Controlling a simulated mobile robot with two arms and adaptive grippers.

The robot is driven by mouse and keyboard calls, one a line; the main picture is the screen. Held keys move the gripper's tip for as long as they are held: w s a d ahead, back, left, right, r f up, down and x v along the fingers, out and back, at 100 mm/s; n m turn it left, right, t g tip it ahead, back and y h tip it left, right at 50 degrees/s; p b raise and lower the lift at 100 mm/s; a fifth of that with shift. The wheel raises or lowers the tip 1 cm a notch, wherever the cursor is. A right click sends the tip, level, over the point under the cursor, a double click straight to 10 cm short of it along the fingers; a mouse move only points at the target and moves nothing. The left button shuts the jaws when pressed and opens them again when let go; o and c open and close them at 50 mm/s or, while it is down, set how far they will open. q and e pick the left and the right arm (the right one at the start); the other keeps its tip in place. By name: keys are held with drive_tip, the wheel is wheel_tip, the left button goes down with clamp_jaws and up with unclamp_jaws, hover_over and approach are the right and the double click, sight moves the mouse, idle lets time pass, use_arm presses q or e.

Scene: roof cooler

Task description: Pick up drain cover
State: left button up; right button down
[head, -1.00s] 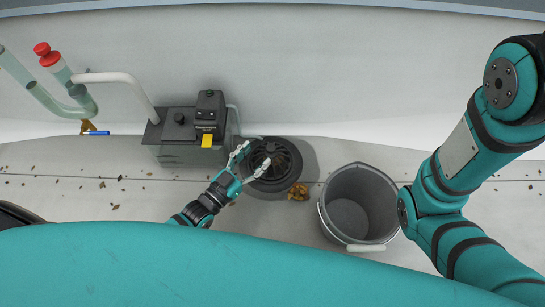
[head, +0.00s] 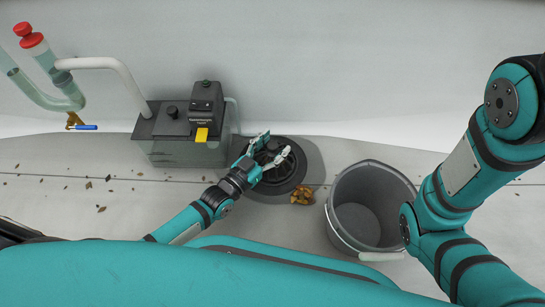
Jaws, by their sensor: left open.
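The drain cover (head: 290,178) is a dark round slotted dome on a grey ring set in the floor, in the middle of the head view. My left gripper (head: 271,153) is open, with its pale fingers over the cover's upper left part. Part of the cover is hidden behind the fingers, and I cannot tell whether they touch it. My right arm stands at the right side; its gripper is not in view.
A grey bucket (head: 334,215) with a pale handle stands right of the drain. Brown leaves (head: 301,195) lie at the ring's lower right edge. A grey pump box (head: 180,152) with a yellow tab stands left of the drain. Pipes (head: 48,102) rise farther left. Scattered leaf bits lie on the left floor.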

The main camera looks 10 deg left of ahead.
use_arm(q)
drive_tip(key=shift+c, duration=0.4)
clamp_jaws()
